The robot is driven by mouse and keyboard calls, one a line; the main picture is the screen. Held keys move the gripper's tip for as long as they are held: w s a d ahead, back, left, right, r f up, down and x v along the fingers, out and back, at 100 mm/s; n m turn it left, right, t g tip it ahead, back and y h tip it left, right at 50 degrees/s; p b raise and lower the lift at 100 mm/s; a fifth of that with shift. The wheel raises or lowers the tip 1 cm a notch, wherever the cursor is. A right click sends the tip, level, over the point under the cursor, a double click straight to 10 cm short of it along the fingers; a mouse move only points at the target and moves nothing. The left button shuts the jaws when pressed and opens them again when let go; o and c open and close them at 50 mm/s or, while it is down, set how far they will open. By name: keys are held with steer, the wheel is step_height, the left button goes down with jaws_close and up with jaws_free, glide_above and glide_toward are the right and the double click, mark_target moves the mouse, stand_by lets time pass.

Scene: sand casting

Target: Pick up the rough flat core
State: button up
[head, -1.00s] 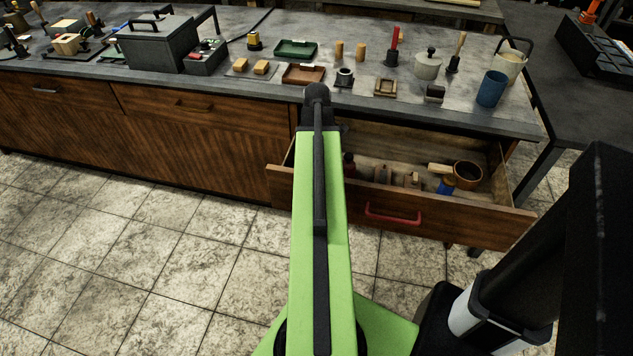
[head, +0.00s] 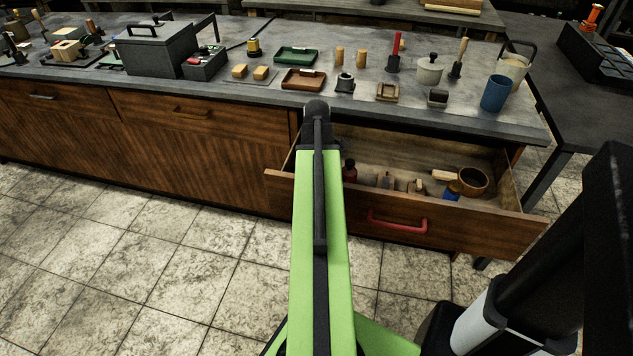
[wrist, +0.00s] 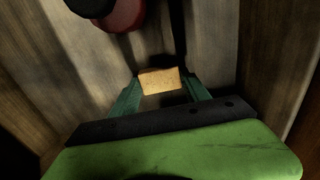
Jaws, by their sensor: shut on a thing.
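A small tan block with a rough face, seemingly the rough flat core (wrist: 160,82), sits between the green fingers of my gripper (wrist: 164,90) in the wrist view. My gripper is shut on it, with one finger at each side. Wooden drawer boards surround it, and I cannot tell whether the block touches the drawer floor. In the head view my green arm hides the gripper and this block, at the left end of the open drawer (head: 375,212).
A red bottle with a black cap (wrist: 118,12) stands close beyond the gripper. In the drawer are a brown round pot (head: 472,181), a blue-labelled jar (head: 453,190) and small wooden pieces. The worktop above holds a blue cup (head: 495,93), trays and tools.

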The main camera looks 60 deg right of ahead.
steer(key=c, duration=0.6)
step_height(320, 180, up, 10)
steer(key=p, duration=1)
steer(key=shift+r, duration=0.1)
